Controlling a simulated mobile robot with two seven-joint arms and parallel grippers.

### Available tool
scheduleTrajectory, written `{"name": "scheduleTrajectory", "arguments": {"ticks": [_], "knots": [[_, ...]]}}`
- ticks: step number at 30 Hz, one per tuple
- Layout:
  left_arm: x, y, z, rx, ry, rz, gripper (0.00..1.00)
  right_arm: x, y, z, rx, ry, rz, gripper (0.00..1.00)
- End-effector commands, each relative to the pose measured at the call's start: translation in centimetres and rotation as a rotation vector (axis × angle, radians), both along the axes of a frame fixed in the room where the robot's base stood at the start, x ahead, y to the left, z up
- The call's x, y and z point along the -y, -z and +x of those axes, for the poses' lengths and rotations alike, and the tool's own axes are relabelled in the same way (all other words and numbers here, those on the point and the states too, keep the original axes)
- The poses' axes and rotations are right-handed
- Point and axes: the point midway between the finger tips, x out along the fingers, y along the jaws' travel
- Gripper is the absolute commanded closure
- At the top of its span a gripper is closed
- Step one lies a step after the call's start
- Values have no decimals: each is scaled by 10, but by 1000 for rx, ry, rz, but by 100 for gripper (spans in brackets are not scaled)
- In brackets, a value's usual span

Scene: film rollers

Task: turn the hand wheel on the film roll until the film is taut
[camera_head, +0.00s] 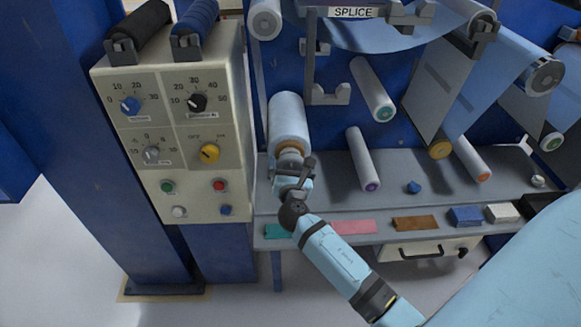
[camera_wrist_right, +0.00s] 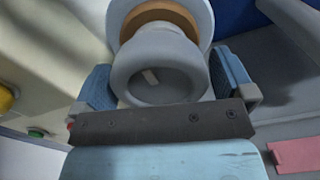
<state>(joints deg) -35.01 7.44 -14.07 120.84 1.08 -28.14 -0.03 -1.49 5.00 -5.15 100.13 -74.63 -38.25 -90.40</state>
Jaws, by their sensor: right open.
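The film roll (camera_head: 288,117) is a pale blue-white cylinder on the shelf side of the blue machine, just right of the control panel. Its grey hand wheel (camera_wrist_right: 160,72) faces me in the right wrist view, with an orange-brown core (camera_wrist_right: 168,16) behind it. My right gripper (camera_wrist_right: 168,88) is open, with one blue-padded finger on each side of the wheel; I cannot tell if they touch it. In the head view my right gripper (camera_head: 290,170) covers most of the wheel. The film (camera_head: 375,35) hangs in a sagging curve under the SPLICE sign. My left gripper is not in view.
The control panel (camera_head: 215,120) with knobs and buttons stands close on the left. Loose rollers (camera_head: 363,160) stick out to the right. Coloured pads (camera_head: 353,227) and small blocks (camera_head: 466,216) lie along the shelf's front edge.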

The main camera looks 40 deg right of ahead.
Motion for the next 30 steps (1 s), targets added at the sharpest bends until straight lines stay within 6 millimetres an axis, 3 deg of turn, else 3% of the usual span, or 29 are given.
{"name": "scheduleTrajectory", "arguments": {"ticks": [4,9,10,20,30], "knots": [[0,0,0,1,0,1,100,0,0,0,0,0,0,0],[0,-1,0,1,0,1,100,0,0,0,0,0,0,39],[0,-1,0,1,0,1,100,0,0,0,0,0,0,41],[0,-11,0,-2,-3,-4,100,0,-3,-1,-25,0,-40,41],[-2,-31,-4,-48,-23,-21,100,0,-7,-1,-147,-1,-236,41]]}}
